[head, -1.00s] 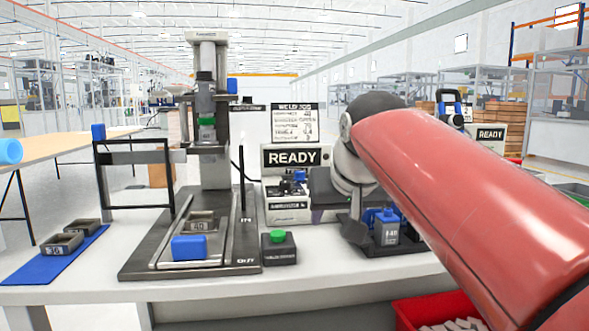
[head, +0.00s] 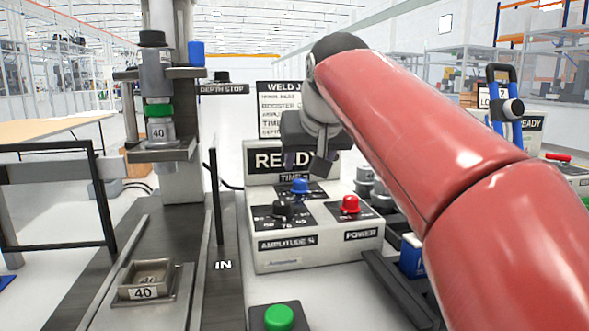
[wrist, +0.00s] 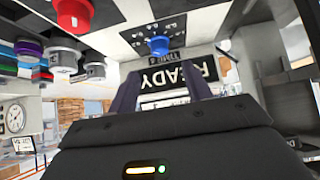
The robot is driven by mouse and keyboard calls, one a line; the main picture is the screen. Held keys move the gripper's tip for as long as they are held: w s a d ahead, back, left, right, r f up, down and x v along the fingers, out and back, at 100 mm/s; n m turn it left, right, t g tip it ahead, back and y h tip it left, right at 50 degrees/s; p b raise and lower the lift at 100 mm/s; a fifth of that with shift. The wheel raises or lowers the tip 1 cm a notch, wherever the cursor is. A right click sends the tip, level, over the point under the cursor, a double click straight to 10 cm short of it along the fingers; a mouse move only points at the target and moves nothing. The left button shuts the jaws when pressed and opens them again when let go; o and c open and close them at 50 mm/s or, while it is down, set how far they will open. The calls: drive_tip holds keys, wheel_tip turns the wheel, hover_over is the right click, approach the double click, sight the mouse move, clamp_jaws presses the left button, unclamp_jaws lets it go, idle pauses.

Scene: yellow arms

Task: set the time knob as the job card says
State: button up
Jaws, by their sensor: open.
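The blue time knob (head: 300,187) sits on the sloped top of the white control box (head: 318,262), below the READY display (head: 262,160). It also shows in the wrist view (wrist: 159,45), with printed marks around it. The job card (head: 283,120) stands behind the box; its right part is hidden by my arm and its values are too small to read. My gripper (head: 307,163) is above the knob, in front of the display, fingers pointing down and apart. In the wrist view my gripper (wrist: 160,92) is open and empty, with the knob beyond the fingertips.
A black amplitude knob (head: 284,209) and a red power knob (head: 350,204) sit close to the time knob. The press (head: 158,110) and a thin black post (head: 215,195) stand left. A green button (head: 279,318) is in front. Grey cylinders (head: 367,180) stand right of the box.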

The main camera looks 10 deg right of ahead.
sight(300, 181)
drive_tip(key=shift+w+f, duration=0.15)
drive_tip(key=shift+w, duration=0.2)
drive_tip(key=x, duration=0.7)
drive_tip(key=shift+f, duration=0.15)
drive_tip(key=c, duration=1)
drive_tip(key=shift+o, duration=0.2)
